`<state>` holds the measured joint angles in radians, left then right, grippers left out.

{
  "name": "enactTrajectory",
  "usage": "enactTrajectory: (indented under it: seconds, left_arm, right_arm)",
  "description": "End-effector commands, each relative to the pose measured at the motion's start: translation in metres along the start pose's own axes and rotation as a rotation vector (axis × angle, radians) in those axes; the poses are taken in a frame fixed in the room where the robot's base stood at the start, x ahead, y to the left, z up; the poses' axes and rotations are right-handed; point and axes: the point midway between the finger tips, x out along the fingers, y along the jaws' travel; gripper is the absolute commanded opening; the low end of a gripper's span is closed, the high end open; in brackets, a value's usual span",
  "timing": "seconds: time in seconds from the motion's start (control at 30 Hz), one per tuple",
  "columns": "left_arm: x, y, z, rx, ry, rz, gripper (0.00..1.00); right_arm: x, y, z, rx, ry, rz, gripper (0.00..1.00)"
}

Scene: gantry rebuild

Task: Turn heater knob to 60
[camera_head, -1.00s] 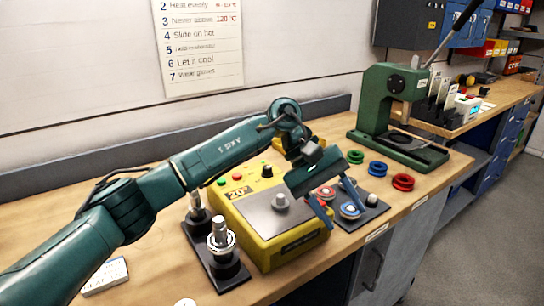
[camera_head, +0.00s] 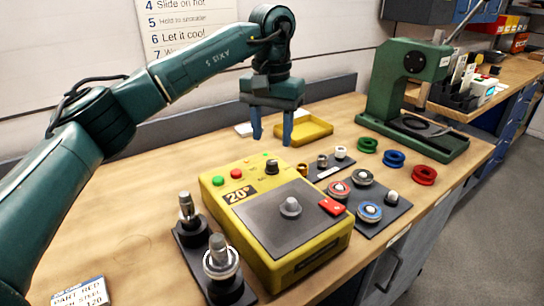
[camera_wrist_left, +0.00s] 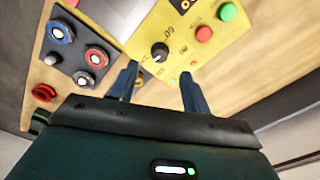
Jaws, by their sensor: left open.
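The yellow heater (camera_head: 300,262) stands on the bench, with a display reading 20° (camera_head: 240,195) and a grey plate on top. Its black heater knob (camera_head: 272,167) is at the back right of the panel, beside green and red buttons. In the left wrist view the knob (camera_wrist_left: 160,51) lies ahead of the fingers, with a white mark on it. My left gripper (camera_head: 271,140) is open and empty, above and behind the knob, apart from it. Its fingers also show in the left wrist view (camera_wrist_left: 158,80). My right gripper is not in view.
Two black posts (camera_head: 222,262) stand left of the heater. A dark mat (camera_head: 396,207) with ringed parts lies to its right. A yellow tray (camera_head: 305,131) is behind. Green, blue and red rings (camera_head: 394,159) lie near a green press (camera_head: 397,95).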

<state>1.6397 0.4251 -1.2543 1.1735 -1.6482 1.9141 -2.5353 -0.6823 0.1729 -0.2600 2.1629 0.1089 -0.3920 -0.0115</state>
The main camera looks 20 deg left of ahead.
Motion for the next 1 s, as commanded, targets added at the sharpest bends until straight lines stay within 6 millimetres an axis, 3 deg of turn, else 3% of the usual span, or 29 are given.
enactTrajectory:
  seconds: [0.2,0.4,0.73,1.0]
  left_arm:
    - [0.041,0.0,0.001,0.001,-0.002,0.001,0.48]
    - [0.059,0.0,0.0,0.001,0.0,0.001,0.48]
    - [0.061,0.001,0.0,0.0,0.001,0.001,0.48]
    - [0.061,0.0,0.0,0.0,0.001,0.001,0.26]
  right_arm:
    - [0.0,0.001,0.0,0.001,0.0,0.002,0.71]
    - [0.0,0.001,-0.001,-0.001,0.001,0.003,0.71]
    - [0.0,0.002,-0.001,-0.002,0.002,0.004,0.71]
    - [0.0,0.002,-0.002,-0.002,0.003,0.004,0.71]
